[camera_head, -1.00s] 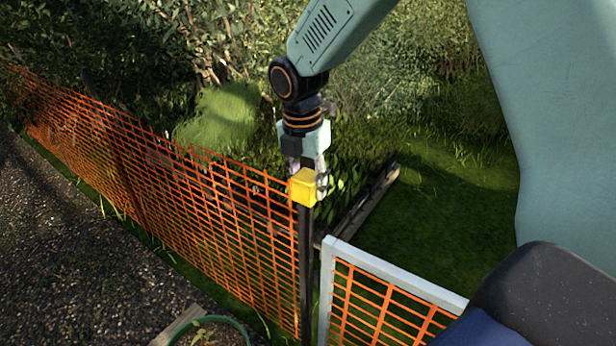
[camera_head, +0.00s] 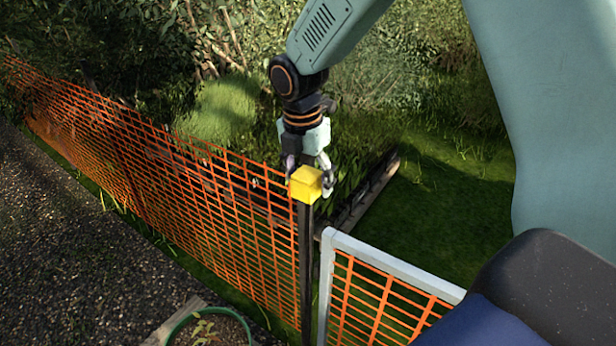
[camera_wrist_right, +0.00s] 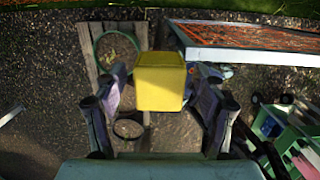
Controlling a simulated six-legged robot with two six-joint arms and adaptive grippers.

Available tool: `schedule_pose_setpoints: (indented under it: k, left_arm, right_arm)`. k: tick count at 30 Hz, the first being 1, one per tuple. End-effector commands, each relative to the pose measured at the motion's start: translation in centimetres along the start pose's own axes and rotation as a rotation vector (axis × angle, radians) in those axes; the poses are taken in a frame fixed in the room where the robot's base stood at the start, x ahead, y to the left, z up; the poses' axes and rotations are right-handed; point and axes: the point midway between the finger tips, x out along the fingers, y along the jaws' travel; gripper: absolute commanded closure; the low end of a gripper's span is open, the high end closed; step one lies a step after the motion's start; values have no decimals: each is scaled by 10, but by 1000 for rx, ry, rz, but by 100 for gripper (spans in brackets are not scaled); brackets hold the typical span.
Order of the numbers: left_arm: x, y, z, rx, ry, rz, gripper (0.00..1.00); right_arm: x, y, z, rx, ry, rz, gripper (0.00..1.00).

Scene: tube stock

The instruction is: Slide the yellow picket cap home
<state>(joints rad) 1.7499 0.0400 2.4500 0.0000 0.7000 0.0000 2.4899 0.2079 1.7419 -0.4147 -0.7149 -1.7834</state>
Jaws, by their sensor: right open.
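The yellow picket cap (camera_head: 306,185) sits on top of the dark picket post (camera_head: 306,265) at the end of the orange mesh fence. My right gripper (camera_head: 310,180) is open around the cap, its fingers apart on either side. In the right wrist view the yellow cap (camera_wrist_right: 160,82) lies between the two spread fingers of my right gripper (camera_wrist_right: 158,105), with gaps showing beside it. How far down the cap is seated on the post is hard to tell. My left gripper is not in view.
Orange mesh fence (camera_head: 160,180) runs to the left of the post. A grey-framed mesh panel (camera_head: 400,268) stands close on the right. A green round pot (camera_head: 180,325) stands at the bottom. A timber edge (camera_head: 370,190) and bushes lie behind.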

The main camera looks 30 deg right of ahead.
Motion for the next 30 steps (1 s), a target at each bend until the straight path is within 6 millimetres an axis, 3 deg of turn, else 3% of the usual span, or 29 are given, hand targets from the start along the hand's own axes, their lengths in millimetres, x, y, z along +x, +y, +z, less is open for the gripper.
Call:
schedule_pose_setpoints:
  k: [9, 21, 30]
  left_arm:
    - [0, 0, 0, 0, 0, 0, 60]
    - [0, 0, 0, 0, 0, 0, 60]
    - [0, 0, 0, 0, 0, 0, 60]
  right_arm:
    - [-8, 0, 0, 0, -2, 1, 29]
    - [-86, 1, 0, 1, -3, 4, 29]
    - [-118, 0, 0, 0, 0, 1, 29]
